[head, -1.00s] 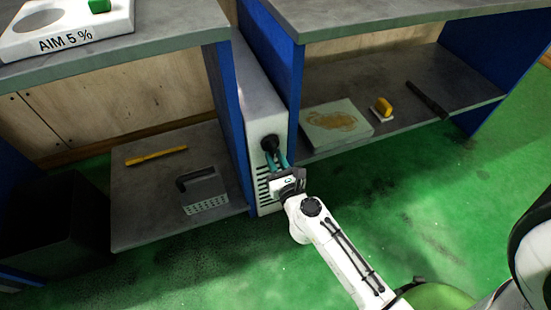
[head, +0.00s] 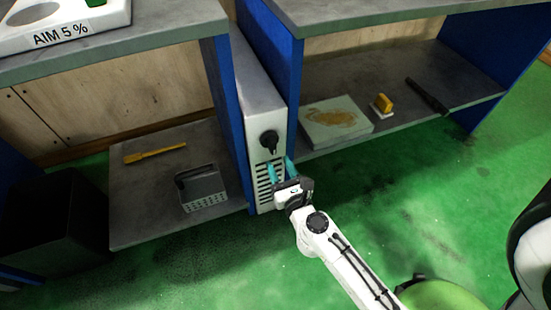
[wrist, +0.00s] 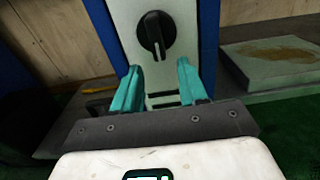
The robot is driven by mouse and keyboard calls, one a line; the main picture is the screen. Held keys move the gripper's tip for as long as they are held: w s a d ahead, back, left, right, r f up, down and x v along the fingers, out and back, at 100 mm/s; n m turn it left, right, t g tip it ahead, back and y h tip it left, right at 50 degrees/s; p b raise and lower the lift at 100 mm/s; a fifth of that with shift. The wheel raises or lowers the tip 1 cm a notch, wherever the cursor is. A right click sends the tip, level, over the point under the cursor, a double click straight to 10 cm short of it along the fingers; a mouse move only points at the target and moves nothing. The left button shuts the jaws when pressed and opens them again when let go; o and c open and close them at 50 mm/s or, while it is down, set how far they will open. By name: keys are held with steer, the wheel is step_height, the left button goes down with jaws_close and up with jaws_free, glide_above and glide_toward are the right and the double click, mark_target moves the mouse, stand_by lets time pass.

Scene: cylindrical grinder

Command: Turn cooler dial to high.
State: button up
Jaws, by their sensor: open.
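The cooler (head: 258,98) is a tall, narrow white unit standing between two blue bench panels, with dark vent slots low on its front. Its black dial (head: 268,140) sits on the upper front face. In the wrist view the dial (wrist: 156,33) is fully visible, its grip bar close to upright with a pale mark at the lower end. My gripper (head: 281,170) is open, its two teal fingers just below and in front of the dial. In the wrist view my gripper (wrist: 158,82) has nothing between its fingers and is apart from the dial.

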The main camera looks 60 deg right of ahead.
steer(key=b+v, duration=0.1)
steer(key=v, duration=0.5)
steer(key=shift+s+a, duration=0.2)
stand_by(0.4)
steer(key=w+a+r+n+t+y, duration=0.25)
steer(key=w+a+n+y, duration=0.4)
steer(key=n, duration=0.75)
steer(key=s+a+f+n+g+y, duration=0.3)
steer(key=s+f+n+g+y, duration=0.15)
steer(key=n, duration=0.65)
steer(key=s+a+f+n+g+y, duration=0.3)
steer(key=n+g, duration=0.3)
steer(key=n, duration=0.4)
steer(key=s+d+n+g+h, duration=0.4)
steer(key=s+d+n+g, duration=0.25)
steer(key=s, duration=0.25)
step_height(320, 180, up, 32)
steer(key=n+p, duration=0.1)
steer(key=p, duration=3)
steer(key=shift+s+a, duration=0.2)
steer(key=shift+a, duration=0.1)
